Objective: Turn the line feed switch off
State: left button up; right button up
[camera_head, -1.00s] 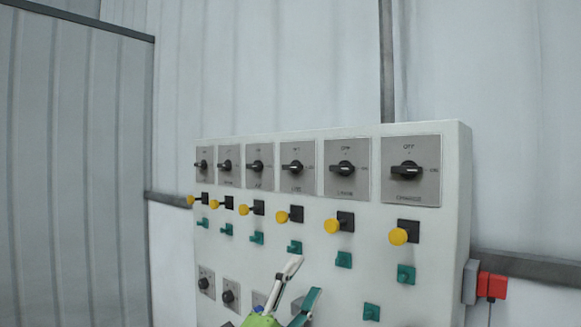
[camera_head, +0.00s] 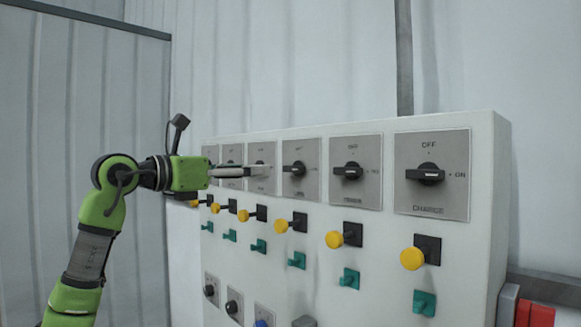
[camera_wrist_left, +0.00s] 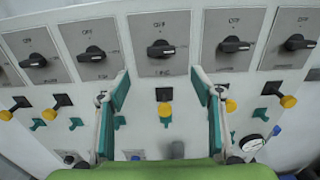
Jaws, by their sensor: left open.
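A row of black rotary switches on grey plates runs along the top of a panel. The plate in the middle of the left wrist view bears a switch (camera_wrist_left: 161,48), which appears to be the fourth from the left in the head view (camera_head: 296,169). Its lower label is too blurred to read surely as line feed. Its handle lies level, with OFF marked above. My left gripper (camera_head: 268,171) is raised at the row's height, left of that switch in the head view. In the left wrist view its open, empty fingers (camera_wrist_left: 160,82) frame the plate's lower part, seemingly without contact.
The rightmost switch (camera_head: 428,174) is marked CHARGE. A red box (camera_head: 535,314) is at lower right. Corrugated walls stand behind.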

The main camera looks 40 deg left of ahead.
aim_at(290, 169)
pick_arm(q)
jog(key=w+p, duration=0.2)
jog(key=w, duration=0.1)
jog(key=w+p, duration=0.2)
jog(key=w, duration=0.2)
jog(key=w+d+p, duration=0.1)
jog(key=w+p, duration=0.1)
jog(key=w, duration=0.2)
jog(key=shift+w+d+r, duration=0.1)
jog(key=shift+w, duration=0.65)
jog(key=shift+f, duration=0.2)
jog(key=c, duration=1.1)
